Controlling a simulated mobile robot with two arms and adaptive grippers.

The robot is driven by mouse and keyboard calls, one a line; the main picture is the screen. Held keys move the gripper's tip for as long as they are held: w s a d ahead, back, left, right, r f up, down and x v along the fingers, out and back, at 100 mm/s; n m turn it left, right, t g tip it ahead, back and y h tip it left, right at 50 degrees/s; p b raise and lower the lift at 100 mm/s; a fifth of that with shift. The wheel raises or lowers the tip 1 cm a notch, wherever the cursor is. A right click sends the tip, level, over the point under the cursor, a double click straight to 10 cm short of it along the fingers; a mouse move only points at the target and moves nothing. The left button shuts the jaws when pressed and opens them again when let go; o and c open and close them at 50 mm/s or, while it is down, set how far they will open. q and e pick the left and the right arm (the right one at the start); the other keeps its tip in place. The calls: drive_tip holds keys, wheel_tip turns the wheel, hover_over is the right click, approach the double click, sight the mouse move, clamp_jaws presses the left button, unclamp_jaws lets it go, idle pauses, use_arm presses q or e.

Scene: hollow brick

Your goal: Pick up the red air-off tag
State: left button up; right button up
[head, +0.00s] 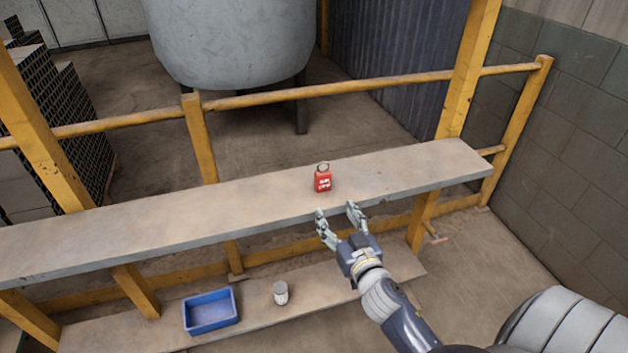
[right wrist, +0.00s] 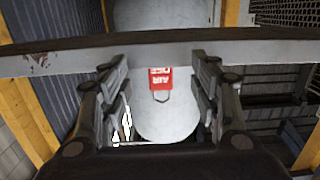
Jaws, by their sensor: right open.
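The red air-off tag (head: 323,181) stands on the upper grey shelf board, with a metal ring at its top and white lettering on its face. My right gripper (head: 336,211) is open and empty at the front edge of the board, just short of the tag and apart from it. In the right wrist view the tag (right wrist: 160,79) shows upside down, ring downward, between the two spread fingers of the gripper (right wrist: 158,66). My left gripper is not in view.
The upper board (head: 150,220) is otherwise bare and rests on a yellow frame (head: 203,140) with a rail behind. A lower board holds a blue bin (head: 210,312) and a small grey can (head: 281,293). A large grey tank (head: 232,40) stands behind.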

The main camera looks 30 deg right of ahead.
sight(325, 180)
drive_tip(key=shift+t+h, duration=0.3)
drive_tip(key=w+r, duration=0.2)
drive_tip(key=w+d+r+p, duration=0.1)
drive_tip(key=w+r, duration=0.1)
drive_tip(key=shift+w+d+r, duration=0.1)
drive_tip(key=shift+w+d, duration=0.1)
drive_tip(key=shift+w, duration=0.2)
drive_tip(key=p+x, duration=0.1)
drive_tip(key=x, duration=0.4)
drive_tip(key=shift+a+p, duration=0.1)
drive_tip(key=shift+p, duration=0.25)
drive_tip(key=shift+w, duration=0.5)
drive_tip(key=shift+s, duration=0.1)
drive_tip(key=shift+c, duration=1)
drive_tip(key=c, duration=0.9)
